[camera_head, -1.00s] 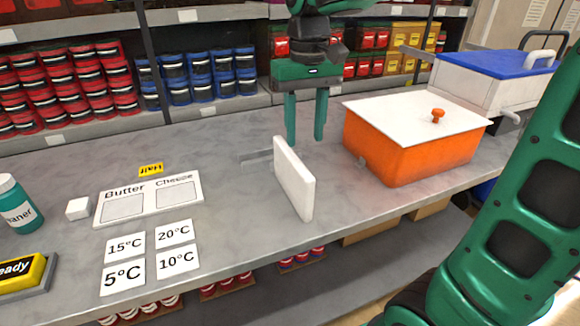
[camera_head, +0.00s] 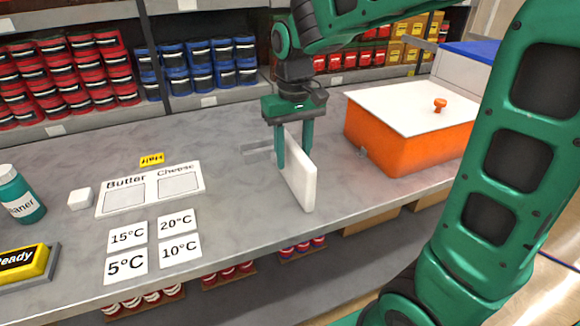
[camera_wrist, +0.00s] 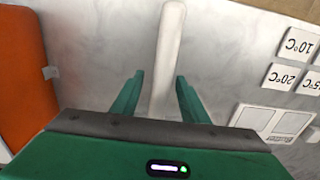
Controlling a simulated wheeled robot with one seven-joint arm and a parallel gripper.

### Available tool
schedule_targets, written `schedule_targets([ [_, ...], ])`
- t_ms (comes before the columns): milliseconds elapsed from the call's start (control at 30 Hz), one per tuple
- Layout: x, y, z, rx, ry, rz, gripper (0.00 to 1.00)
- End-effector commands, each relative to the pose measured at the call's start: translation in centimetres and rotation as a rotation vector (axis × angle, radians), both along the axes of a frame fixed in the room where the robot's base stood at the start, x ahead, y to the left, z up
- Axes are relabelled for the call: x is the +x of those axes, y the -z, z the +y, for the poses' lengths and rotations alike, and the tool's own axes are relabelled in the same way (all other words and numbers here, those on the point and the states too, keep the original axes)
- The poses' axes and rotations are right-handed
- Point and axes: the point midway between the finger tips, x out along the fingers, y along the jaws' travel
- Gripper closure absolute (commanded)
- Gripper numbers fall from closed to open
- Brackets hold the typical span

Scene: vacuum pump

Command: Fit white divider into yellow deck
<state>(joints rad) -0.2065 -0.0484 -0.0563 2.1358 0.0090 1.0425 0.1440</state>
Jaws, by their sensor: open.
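The white divider (camera_head: 300,176) is a thin white panel standing upright on edge on the grey table. My gripper (camera_head: 294,158) is open above its far end, with one finger on each side of the panel. In the wrist view, the divider (camera_wrist: 166,50) runs between the two green fingers of my gripper (camera_wrist: 160,90), with a gap on both sides. No yellow deck can be made out in these frames; the long box with a white top is orange (camera_head: 408,139).
The orange box has an orange knob (camera_head: 440,105) on its lid and stands right of the divider. Left are a Butter/Cheese board (camera_head: 150,190), temperature cards (camera_head: 126,264), a white cube (camera_head: 80,198) and a cleaner bottle (camera_head: 18,195). A grey fixture (camera_head: 258,150) lies behind the divider.

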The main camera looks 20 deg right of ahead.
Motion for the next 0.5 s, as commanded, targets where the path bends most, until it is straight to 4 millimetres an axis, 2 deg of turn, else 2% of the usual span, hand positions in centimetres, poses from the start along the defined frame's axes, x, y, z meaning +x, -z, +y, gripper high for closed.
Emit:
schedule_targets([
  [100, 0.00, 0.70, 0.01, 0.000, 0.000, 0.000, 0.59],
  [300, 0.01, 0.76, 0.01, 0.000, 0.000, -0.001, 0.59],
  [333, 0.01, 0.75, 0.01, 0.000, 0.000, -0.001, 0.62],
  [500, 0.01, 0.74, 0.02, 0.000, 0.000, -0.001, 1.00],
])
